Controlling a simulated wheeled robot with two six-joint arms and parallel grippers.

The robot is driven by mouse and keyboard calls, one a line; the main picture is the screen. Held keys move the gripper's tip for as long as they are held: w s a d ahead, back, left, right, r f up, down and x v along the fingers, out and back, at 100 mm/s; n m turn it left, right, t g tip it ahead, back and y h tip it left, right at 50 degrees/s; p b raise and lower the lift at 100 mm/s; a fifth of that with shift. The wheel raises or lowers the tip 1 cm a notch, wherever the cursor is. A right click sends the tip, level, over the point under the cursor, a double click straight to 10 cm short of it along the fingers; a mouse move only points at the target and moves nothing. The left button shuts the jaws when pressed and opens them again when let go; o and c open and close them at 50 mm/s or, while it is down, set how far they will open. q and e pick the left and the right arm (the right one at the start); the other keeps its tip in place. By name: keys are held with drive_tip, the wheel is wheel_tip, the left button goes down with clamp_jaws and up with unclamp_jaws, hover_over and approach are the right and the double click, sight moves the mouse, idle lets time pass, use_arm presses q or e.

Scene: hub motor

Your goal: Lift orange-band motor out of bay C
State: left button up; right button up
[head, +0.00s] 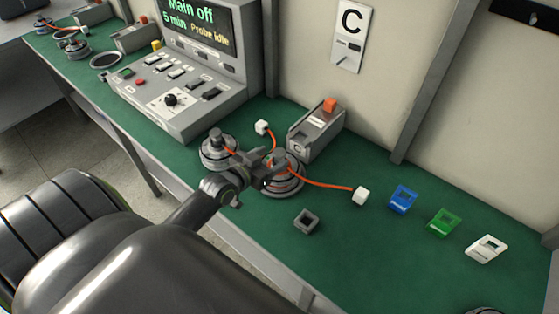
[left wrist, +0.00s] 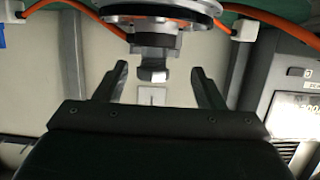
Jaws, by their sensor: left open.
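The motor in bay C that shows orange around its side (head: 290,186) stands upright on the green bench, partly hidden by my left gripper (head: 273,171). Orange leads run from it to white connectors, one at the right (head: 361,196) and one behind (head: 262,127). In the left wrist view, the motor's round silver body (left wrist: 160,14) is at the top, and its shaft with a nut (left wrist: 153,58) reaches between the two fingers of my left gripper (left wrist: 162,84). The fingers are open, with gaps on both sides of the shaft. My right gripper is not in view.
A second, grey motor (head: 218,150) stands close on the left. A grey box with an orange button (head: 317,130) is just behind. A small dark square frame (head: 307,221) lies in front. Blue (head: 403,199), green (head: 444,222) and white (head: 487,249) frames lie right. A control console (head: 185,95) stands left.

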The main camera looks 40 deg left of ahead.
sight(284, 151)
use_arm(q)
drive_tip(key=x, duration=0.2)
drive_tip(key=d+p+x, duration=0.1)
drive_tip(key=x, duration=0.1)
drive_tip(key=shift+w+r, duration=0.1)
drive_tip(key=shift+w, duration=0.05)
drive_tip(key=shift+w+f, duration=0.25)
drive_tip(key=shift+w, duration=0.3)
drive_tip(key=shift+s, duration=0.1)
drive_tip(key=shift+c, duration=0.2)
clamp_jaws()
drive_tip(key=shift+r, duration=0.25)
